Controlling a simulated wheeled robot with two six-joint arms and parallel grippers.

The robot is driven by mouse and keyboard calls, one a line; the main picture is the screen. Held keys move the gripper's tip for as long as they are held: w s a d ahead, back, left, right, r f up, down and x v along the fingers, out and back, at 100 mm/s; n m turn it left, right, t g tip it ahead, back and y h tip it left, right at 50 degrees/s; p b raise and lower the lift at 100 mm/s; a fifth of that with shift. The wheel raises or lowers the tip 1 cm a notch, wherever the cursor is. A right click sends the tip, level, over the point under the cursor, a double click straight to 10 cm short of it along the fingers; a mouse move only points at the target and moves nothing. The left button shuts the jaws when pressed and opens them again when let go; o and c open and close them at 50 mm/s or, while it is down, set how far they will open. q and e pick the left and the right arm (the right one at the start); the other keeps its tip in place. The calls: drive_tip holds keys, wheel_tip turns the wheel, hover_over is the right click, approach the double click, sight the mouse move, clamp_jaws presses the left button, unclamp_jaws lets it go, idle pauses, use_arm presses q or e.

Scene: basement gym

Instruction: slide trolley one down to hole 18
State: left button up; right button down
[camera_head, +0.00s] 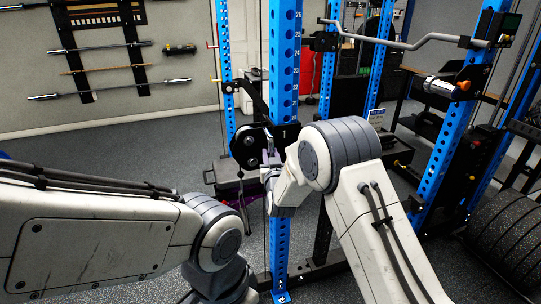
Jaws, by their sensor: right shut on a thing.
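A black trolley with round pulley wheels (247,143) sits on the blue numbered upright (284,60) in the middle of the head view. Hole numbers from 26 downward show on the upright above the trolley; the numbers lower down are hidden or too small to read. My right gripper (268,162) is at the trolley's lower right side, shut on a part of the trolley. The fingertips and the exact part held are small and partly hidden by my wrist. My left arm comes in at the lower left, and its gripper is not in view.
A second upright (449,145) stands at the right, with a bent bar (400,42) racked high. Weight plates (505,230) are stored at the lower right. Bars hang on the back wall (110,85). The floor at the left is clear.

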drive_tip(key=shift+f, duration=0.1)
drive_tip(key=c, duration=0.7)
unclamp_jaws()
drive_tip(key=s, duration=0.3)
drive_tip(key=s+d+b, duration=0.1)
drive_tip(key=s, duration=0.6)
drive_tip(key=shift+s+d+b, duration=0.15)
drive_tip(key=shift+s+b, duration=0.1)
drive_tip(key=shift+b, duration=0.05)
